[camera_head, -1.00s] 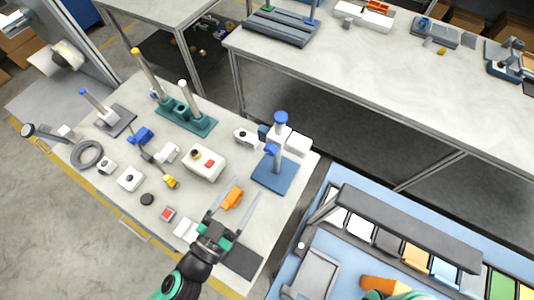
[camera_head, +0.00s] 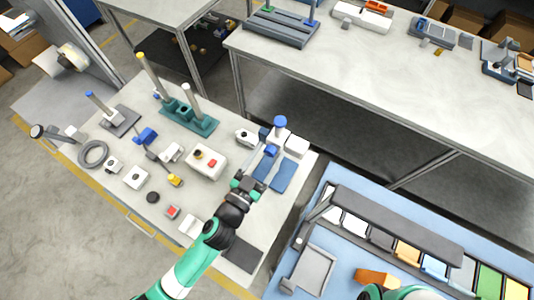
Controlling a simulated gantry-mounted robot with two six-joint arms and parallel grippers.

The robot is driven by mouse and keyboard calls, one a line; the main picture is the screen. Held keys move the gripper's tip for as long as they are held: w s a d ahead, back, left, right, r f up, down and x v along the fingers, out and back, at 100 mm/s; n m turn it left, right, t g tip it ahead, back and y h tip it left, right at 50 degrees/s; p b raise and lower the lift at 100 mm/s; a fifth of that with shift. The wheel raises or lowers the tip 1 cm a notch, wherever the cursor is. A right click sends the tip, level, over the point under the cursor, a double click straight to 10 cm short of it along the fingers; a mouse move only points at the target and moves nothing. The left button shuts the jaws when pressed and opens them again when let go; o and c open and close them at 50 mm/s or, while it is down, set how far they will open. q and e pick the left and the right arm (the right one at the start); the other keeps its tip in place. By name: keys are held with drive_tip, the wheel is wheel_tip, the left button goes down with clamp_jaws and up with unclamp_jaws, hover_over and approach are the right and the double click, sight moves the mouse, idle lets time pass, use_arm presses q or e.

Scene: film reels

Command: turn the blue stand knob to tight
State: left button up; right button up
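The blue stand has a blue base plate (camera_head: 283,175), a pale upright post and a round blue cap (camera_head: 280,122) on top. A blue knob (camera_head: 270,151) sits low on the side of the post. My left gripper (camera_head: 264,158) reaches up from the lower front, with its fingers apart and pointing toward the knob. One finger crosses the base plate and hides part of it. I cannot tell whether the fingertips touch the knob. My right gripper is out of view; only a piece of my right arm shows at the bottom edge.
White boxes (camera_head: 297,146) stand right behind the stand. A box with a red button (camera_head: 206,162) lies left of the gripper. A teal stand (camera_head: 190,119) with two posts is at the back left. A dark mat (camera_head: 242,254) lies near the front edge.

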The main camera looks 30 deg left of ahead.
use_arm(q)
clamp_jaws()
drive_tip(key=shift+m, duration=0.4)
drive_tip(key=m, duration=1.1)
drive_tip(key=shift+p, duration=0.4)
idle(0.4)
drive_tip(key=shift+o, duration=0.8)
unclamp_jaws()
